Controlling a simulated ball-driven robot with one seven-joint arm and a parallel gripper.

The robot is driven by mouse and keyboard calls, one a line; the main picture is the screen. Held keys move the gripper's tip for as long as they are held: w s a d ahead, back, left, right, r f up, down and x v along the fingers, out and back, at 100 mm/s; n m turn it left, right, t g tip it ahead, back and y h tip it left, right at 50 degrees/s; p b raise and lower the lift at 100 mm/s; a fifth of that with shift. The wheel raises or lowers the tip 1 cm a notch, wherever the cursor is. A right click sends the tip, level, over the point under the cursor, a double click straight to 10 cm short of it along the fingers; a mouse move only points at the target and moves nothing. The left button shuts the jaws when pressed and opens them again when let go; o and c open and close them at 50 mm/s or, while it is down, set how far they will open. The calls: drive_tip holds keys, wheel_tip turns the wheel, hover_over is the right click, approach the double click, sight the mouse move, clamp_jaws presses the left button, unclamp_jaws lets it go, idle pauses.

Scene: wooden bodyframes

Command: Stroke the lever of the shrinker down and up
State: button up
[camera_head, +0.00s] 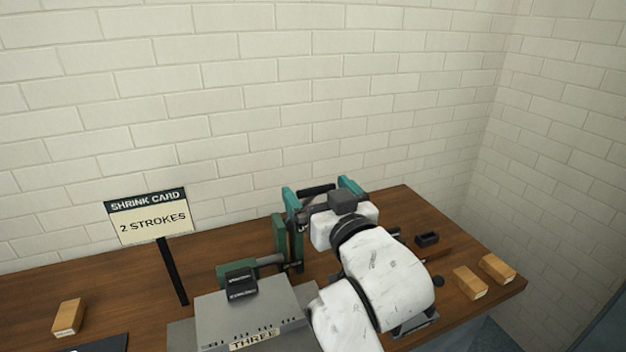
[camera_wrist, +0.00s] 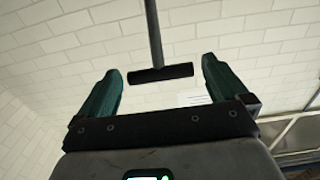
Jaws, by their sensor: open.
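The shrinker (camera_head: 281,240) is a green frame at the middle of the bench in the head view, partly hidden by my arm and gripper. A lever with a black crossbar handle (camera_head: 317,190) shows beyond my gripper. In the wrist view the black handle (camera_wrist: 160,73) lies crosswise on a dark rod that runs up out of the frame. My gripper (camera_head: 320,187) is open, with one teal finger on each side of the handle. In the wrist view, gaps show between the handle and both fingers of my gripper (camera_wrist: 162,63). The handle's depth between the fingers is unclear.
A shrink card sign (camera_head: 154,220) reads "2 STROKES". A grey block labelled THREE (camera_head: 255,312) stands in front of the shrinker. Wooden blocks (camera_head: 470,283) lie at the right, another wooden block (camera_head: 68,317) at the left. A brick wall (camera_head: 240,90) stands close behind the bench.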

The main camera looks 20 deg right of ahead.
drive_tip(key=shift+w, duration=1.75)
drive_tip(key=shift+c, duration=0.4)
drive_tip(key=shift+f, duration=0.1)
drive_tip(key=c, duration=1.4)
